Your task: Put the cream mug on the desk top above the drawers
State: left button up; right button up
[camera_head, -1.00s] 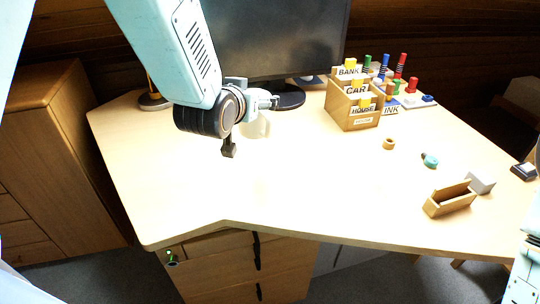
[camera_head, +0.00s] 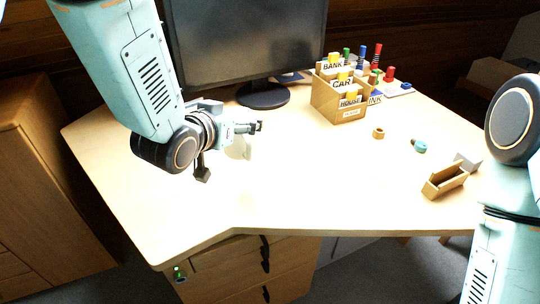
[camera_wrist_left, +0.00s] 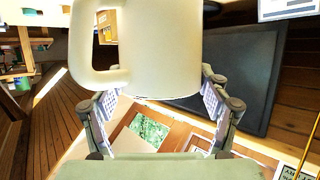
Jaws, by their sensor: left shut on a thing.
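The cream mug (camera_wrist_left: 150,50) fills the top middle of the left wrist view, its handle to the left. My left gripper (camera_wrist_left: 160,92) has a finger on each side of the mug and is shut on it. In the head view the left gripper (camera_head: 250,128) is over the rear left of the desk top (camera_head: 300,180), in front of the monitor. The pale mug (camera_head: 243,147) shows only partly there, just below the fingers; I cannot tell whether it touches the desk. The drawers (camera_head: 230,272) are under the desk's front left part, and the top above them is bare. My right gripper is out of view.
The monitor (camera_head: 245,40) stands behind the left gripper. A wooden sorter with labels (camera_head: 340,105) and coloured stamps (camera_head: 377,60) are at the back right. A tape roll (camera_head: 378,133), a teal item (camera_head: 419,146) and an open wooden box (camera_head: 444,182) lie on the right. The front left is clear.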

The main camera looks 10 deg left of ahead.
aim_at(236, 158)
pick_arm(q)
notch_tip(236, 158, down, 6)
jog(key=shift+w+d+r+b, duration=0.1)
jog(key=shift+r+b, duration=0.05)
jog(key=shift+b, duration=0.85)
jog(key=shift+f, duration=0.3)
jog(key=shift+f+b, duration=0.3)
jog(key=shift+f, duration=0.25)
notch_tip(236, 158, down, 2)
jog(key=shift+f+b, duration=0.2)
jog(key=shift+b, duration=0.25)
jog(key=shift+w+f, duration=0.1)
jog(key=shift+f, duration=0.05)
jog(key=shift+s, duration=0.2)
